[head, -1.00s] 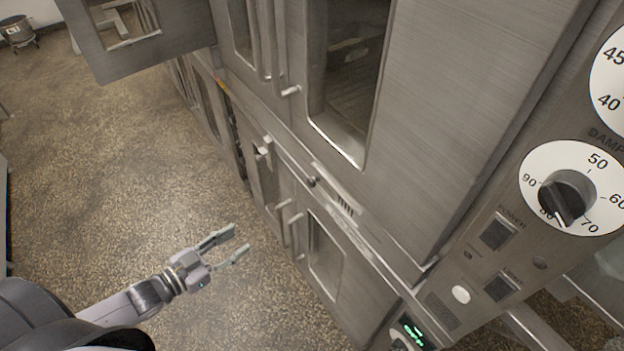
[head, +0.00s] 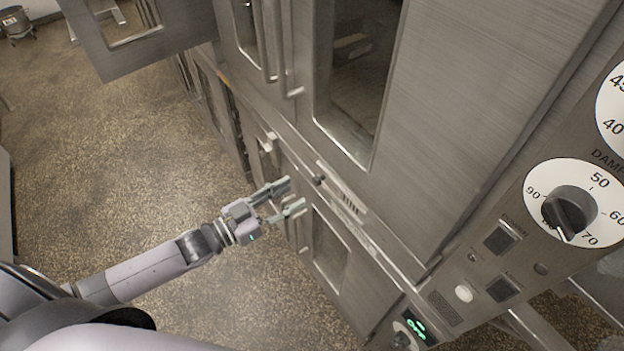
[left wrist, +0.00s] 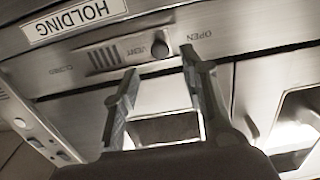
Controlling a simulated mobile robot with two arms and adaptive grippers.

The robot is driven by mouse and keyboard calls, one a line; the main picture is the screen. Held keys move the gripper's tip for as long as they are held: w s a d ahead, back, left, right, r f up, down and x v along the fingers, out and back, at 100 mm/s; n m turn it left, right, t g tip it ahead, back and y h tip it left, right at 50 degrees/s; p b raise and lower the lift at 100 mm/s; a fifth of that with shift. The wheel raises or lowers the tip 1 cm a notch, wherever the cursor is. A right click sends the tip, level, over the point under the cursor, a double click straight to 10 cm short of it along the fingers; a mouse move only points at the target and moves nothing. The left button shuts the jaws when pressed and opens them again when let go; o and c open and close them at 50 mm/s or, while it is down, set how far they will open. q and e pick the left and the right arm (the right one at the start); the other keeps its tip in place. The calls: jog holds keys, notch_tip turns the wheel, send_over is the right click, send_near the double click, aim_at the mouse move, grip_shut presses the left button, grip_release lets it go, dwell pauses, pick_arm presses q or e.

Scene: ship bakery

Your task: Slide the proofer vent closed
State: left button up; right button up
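The proofer vent is a slotted strip (left wrist: 105,57) on the steel front, with a dark round slide knob (left wrist: 160,50). In the left wrist view the lettering is upside down. The knob sits at the end of the slots towards the word OPEN, and CLOSED is at the far left. In the head view the knob (head: 319,180) is at the upper left of the slots (head: 348,202). My left gripper (head: 294,194) is open and empty, close in front of the panel. In the left wrist view its fingertips (left wrist: 159,62) lie either side of the knob; contact cannot be told.
Door handles (head: 291,222) stick out below the vent, close to my left gripper. A large glazed door (head: 440,110) is above. A dial panel (head: 565,208) is at the right. An open door (head: 110,50) juts out at the upper left.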

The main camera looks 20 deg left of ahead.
aim_at(315, 182)
pick_arm(q)
jog(key=p+x, duration=0.1)
jog(key=x, duration=0.6)
jog(key=shift+c, duration=0.4)
grip_shut()
jog(key=shift+s, duration=0.1)
dwell(0.3)
